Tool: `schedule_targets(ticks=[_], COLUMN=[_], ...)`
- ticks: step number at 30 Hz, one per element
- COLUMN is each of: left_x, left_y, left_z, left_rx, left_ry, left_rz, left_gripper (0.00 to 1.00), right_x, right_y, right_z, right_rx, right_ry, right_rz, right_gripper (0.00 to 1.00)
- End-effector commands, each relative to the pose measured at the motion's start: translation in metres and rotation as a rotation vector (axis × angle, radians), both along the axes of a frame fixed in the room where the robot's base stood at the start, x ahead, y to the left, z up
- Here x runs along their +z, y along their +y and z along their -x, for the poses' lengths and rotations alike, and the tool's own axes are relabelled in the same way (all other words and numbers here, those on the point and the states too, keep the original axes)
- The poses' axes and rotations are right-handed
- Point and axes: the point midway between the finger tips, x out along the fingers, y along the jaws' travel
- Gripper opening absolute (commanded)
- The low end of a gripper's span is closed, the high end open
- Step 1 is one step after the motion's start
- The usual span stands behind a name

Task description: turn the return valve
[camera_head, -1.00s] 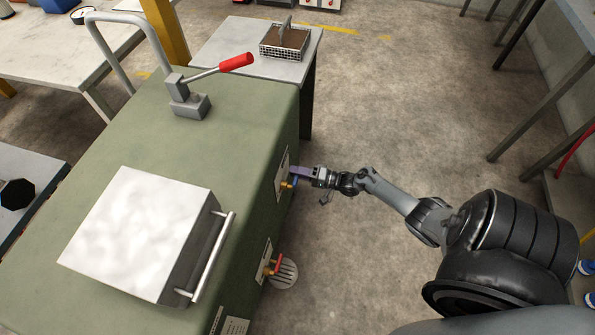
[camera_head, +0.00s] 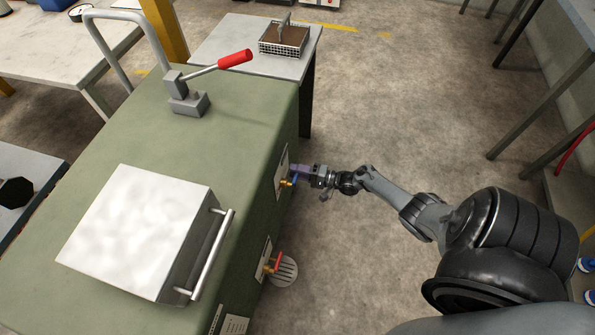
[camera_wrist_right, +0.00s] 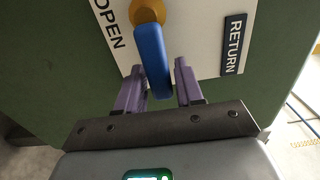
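The return valve has a blue lever on a brass body and sits on the right side of the green machine (camera_head: 230,120). In the right wrist view the blue lever (camera_wrist_right: 152,60) hangs from the brass stem (camera_wrist_right: 146,12), beside a plate marked OPEN and RETURN (camera_wrist_right: 233,45). My right gripper (camera_wrist_right: 160,82) is open, with its purple fingers on either side of the lever's lower end. Gaps show on both sides, wider on the right. In the head view my right gripper (camera_head: 301,171) is at the valve. My left gripper is not in view.
A red-handled lever (camera_head: 234,59) and a silver lid (camera_head: 140,230) are on top.

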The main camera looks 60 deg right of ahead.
Motion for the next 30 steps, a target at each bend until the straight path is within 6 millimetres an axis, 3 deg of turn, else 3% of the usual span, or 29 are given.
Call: schedule_targets(ticks=[2,14,30], left_x=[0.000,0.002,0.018], left_y=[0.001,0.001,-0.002], left_z=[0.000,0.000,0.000], left_rx=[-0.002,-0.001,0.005], left_ry=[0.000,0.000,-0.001], left_rz=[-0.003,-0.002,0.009], left_gripper=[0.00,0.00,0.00], right_x=[0.000,0.000,0.000], right_y=[0.000,-0.002,-0.026], right_z=[0.000,0.006,0.084], right_rx=[0.000,-0.001,-0.001], right_ry=[0.001,0.001,0.002], right_rz=[0.001,0.003,0.003], right_gripper=[0.49,0.49,0.49])
